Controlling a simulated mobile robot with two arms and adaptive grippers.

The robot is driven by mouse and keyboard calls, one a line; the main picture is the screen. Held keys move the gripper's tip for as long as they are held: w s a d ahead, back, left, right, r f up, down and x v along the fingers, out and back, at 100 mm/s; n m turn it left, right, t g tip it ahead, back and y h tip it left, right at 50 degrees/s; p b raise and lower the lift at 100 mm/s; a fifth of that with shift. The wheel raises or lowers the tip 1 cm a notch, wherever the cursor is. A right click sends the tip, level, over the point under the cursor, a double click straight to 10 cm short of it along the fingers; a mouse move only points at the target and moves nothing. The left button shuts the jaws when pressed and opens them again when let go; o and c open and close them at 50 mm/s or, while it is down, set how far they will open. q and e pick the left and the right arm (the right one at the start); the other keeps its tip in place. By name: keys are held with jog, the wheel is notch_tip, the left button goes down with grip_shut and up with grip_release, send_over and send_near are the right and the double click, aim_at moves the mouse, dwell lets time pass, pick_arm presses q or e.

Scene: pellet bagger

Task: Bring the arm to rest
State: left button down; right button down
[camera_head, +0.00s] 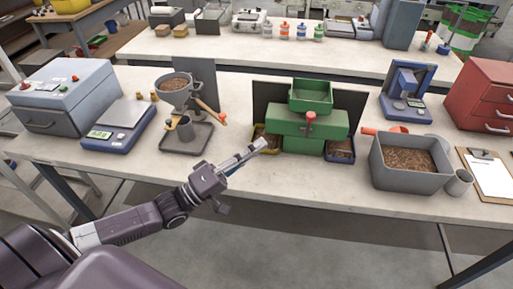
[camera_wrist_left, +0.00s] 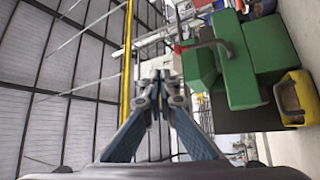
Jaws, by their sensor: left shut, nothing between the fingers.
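My left arm reaches in from the lower left in the head view. The green machine shows sideways at the right of the wrist view (camera_wrist_left: 215,65). A yellow-rimmed tray (camera_wrist_left: 293,98) is beside it there. I cannot tell exactly how far the fingertips are from the machine. My right gripper is not in view.
The near bench (camera_head: 235,180) carries a blue scale (camera_head: 118,125), a funnel stand (camera_head: 187,135), a grey bin of brown pellets (camera_head: 408,165), a clipboard (camera_head: 488,172) and red drawers (camera_head: 485,95). Floor in front of the bench is clear. A second bench (camera_head: 240,45) stands behind.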

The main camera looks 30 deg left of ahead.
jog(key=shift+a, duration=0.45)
